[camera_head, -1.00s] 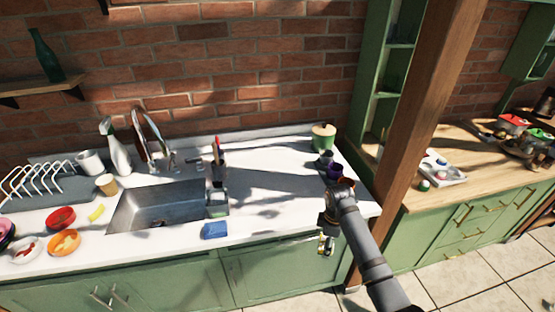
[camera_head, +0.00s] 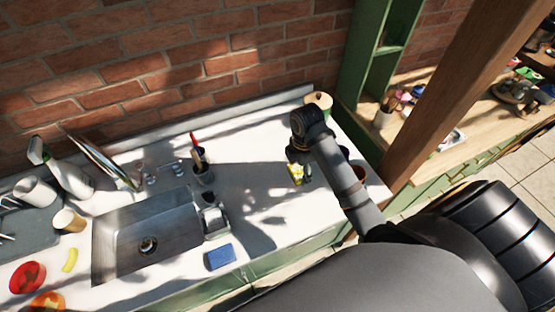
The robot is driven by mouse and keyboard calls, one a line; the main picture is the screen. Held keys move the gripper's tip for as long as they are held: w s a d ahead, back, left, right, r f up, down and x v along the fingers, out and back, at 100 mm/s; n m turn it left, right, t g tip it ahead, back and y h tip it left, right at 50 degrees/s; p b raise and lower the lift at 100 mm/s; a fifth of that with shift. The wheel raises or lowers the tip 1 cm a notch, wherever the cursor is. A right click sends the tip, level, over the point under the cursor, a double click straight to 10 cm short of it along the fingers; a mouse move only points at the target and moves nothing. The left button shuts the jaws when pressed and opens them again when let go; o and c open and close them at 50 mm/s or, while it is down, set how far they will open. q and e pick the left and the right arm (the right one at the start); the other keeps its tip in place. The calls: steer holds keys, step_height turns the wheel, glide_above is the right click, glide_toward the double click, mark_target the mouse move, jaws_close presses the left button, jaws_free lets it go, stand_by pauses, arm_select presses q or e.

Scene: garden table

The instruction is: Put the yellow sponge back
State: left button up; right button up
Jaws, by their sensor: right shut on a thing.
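The yellow sponge (camera_head: 295,172) shows as a small yellow patch between the fingers of my right gripper (camera_head: 299,174). The gripper is shut on it, pointing down above the white counter (camera_head: 270,185), right of the sink. My arm and fingers hide part of the sponge, and its exact height above the counter is hard to tell. A small metal holder (camera_head: 213,221) sits at the right edge of the sink (camera_head: 150,240). My left gripper is not in view.
A blue sponge (camera_head: 220,257) lies at the counter's front. A utensil cup (camera_head: 202,168) stands behind the sink. A lidded canister (camera_head: 318,103) stands at the back right. Bowls, a cup (camera_head: 67,221) and a yellow curved piece (camera_head: 70,260) lie left. A wooden post (camera_head: 450,95) rises at right.

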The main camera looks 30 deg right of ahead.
steer(key=w+f+b, duration=0.4)
steer(key=w, duration=0.2)
steer(key=b, duration=0.6)
glide_above(281, 167)
steer(key=s, duration=0.1)
step_height(281, 167, down, 5)
steer(key=shift+a+r, duration=0.15)
steer(key=shift+b, duration=0.3)
steer(key=shift+w, duration=0.1)
steer(key=f+b, duration=0.3)
steer(key=f, duration=0.1)
steer(key=shift+w+b, duration=0.35)
steer(key=shift+b, duration=0.05)
steer(key=shift+r, duration=0.1)
steer(key=o, duration=1)
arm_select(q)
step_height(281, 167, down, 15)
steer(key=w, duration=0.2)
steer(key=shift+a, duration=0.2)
arm_select(e)
steer(key=shift+o, duration=0.2)
